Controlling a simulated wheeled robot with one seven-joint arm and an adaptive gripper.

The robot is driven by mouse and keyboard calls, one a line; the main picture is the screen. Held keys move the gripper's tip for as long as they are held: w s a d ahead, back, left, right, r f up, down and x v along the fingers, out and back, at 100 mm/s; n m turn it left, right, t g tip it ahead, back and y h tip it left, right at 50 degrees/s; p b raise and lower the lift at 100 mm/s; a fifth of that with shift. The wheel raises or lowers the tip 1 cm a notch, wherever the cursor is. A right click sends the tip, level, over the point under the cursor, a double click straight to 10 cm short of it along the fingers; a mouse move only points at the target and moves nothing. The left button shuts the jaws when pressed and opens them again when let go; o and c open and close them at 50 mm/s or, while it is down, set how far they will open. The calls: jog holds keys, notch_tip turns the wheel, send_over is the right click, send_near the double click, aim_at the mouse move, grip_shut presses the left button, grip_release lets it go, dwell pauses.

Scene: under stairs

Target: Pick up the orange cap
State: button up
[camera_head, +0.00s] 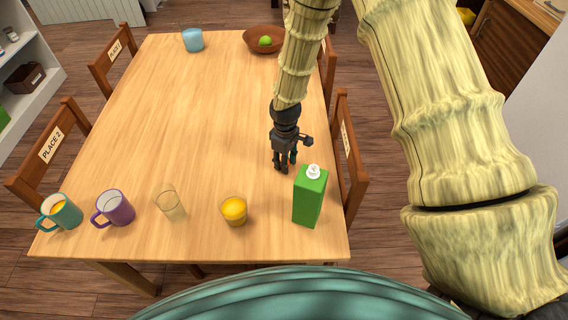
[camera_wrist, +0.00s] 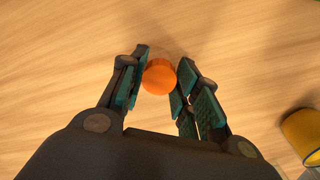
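The orange cap (camera_wrist: 159,77) lies on the wooden table (camera_head: 190,110). In the wrist view it sits between the fingertips of my gripper (camera_wrist: 157,88). The right fingers are very close to the cap, and a narrow gap shows on the left; I cannot tell whether they touch it. In the head view my gripper (camera_head: 284,166) points down over the right side of the table, and the cap is hidden there. The fingers are apart.
A green carton (camera_head: 309,200) with a white top stands close to my gripper. A glass of orange juice (camera_head: 234,211), an empty glass (camera_head: 171,206), a purple mug (camera_head: 115,208) and a teal mug (camera_head: 62,213) line the near edge. A brown bowl (camera_head: 258,47) and blue cup (camera_head: 193,40) stand far back. The table's middle is clear.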

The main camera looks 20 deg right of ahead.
jog(key=shift+r, duration=0.15)
notch_tip(320, 180, up, 10)
jog(key=b, duration=0.2)
dwell(0.7)
